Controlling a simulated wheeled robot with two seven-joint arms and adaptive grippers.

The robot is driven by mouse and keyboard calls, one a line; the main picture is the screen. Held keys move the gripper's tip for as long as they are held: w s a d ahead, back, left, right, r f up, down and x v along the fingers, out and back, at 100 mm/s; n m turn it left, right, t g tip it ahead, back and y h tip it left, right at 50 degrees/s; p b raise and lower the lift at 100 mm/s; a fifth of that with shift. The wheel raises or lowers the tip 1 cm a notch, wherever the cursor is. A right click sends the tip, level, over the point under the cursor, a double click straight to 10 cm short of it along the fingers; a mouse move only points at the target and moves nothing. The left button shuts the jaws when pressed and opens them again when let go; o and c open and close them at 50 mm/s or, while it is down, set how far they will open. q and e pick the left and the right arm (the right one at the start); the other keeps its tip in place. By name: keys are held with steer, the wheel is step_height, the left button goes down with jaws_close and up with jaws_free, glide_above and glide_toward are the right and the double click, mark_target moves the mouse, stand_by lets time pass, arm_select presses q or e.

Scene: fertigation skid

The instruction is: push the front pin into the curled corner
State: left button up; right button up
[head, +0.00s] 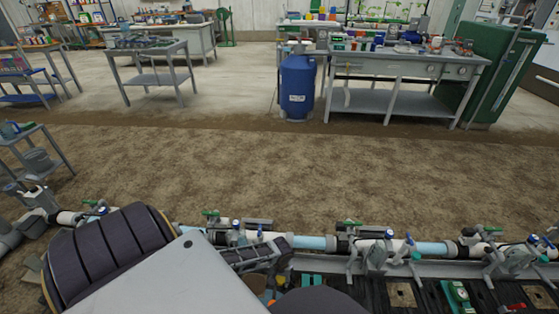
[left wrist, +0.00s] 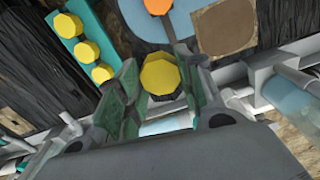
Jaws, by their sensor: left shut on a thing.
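In the left wrist view, my left gripper (left wrist: 158,62) is shut on a yellow, many-sided pin head (left wrist: 160,76) between its green-padded fingers. The lower part of this pin is hidden. A teal holder (left wrist: 75,52) with three visible yellow pin heads (left wrist: 85,48) lies to the left of the fingers. A brown square patch (left wrist: 226,26) lies on the dark bench to the right, apart from the fingers; I cannot tell whether a corner of it curls. In the head view, my left gripper (head: 282,252) is over the bench, mostly behind my arm. My right gripper is not in view.
A blue piece with an orange disc (left wrist: 158,6) lies beyond the fingers. The pipe run with green-handled valves (head: 375,247) borders the dark bench. Tan squares (head: 401,294) and a green device (head: 459,293) lie at the right. A blue tank (head: 297,90) stands far back.

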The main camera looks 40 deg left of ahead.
arm_select(q)
steer(key=shift+w+a+f, duration=0.1)
steer(key=shift+w+a, duration=0.05)
steer(key=shift+w, duration=0.7)
steer(key=shift+w+n, duration=0.7)
steer(key=shift+w, duration=0.25)
steer(key=shift+f, duration=0.15)
